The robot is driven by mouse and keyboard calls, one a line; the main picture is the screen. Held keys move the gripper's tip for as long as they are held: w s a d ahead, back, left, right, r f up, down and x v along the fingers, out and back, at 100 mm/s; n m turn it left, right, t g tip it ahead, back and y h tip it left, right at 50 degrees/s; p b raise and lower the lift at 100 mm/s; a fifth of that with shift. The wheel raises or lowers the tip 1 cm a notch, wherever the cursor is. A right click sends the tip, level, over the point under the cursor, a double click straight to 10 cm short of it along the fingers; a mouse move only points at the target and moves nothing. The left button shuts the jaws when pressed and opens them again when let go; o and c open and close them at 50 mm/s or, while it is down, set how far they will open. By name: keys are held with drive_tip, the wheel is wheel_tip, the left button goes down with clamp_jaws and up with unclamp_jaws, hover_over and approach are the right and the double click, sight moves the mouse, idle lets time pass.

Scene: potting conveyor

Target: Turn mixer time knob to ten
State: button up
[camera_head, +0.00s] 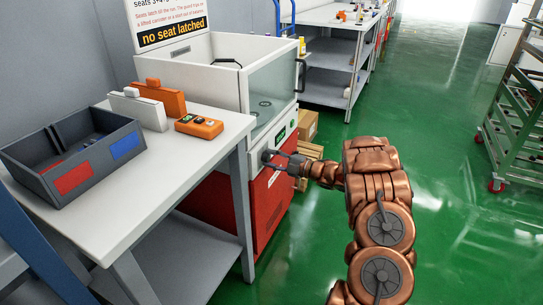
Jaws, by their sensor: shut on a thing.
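The mixer (224,87) is a white and red cabinet with a glass front panel, standing behind the white table. A small lit green display (281,134) is on its front. The time knob (266,156) is a small dark shape on the white strip below the display. My gripper (274,156) reaches in from the right and is shut on the knob. The fingers cover most of the knob, and its pointer and scale cannot be read.
A white table (212,124) holds a dark grey bin (45,177), an orange control box (199,126), and white and orange blocks. The green floor is open.

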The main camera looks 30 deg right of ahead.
drive_tip(key=m+p, duration=0.3)
drive_tip(key=m, duration=0.2)
drive_tip(key=shift+r, duration=0.2)
drive_tip(key=shift+f+m+p, duration=0.15)
drive_tip(key=shift+m+p, duration=0.7)
drive_tip(key=shift+m, duration=0.45)
drive_tip(key=shift+f, duration=0.1)
drive_tip(key=o, duration=1.2)
drive_tip(key=shift+c, duration=0.2)
drive_tip(key=shift+d, duration=0.1)
drive_tip(key=v, duration=1.2)
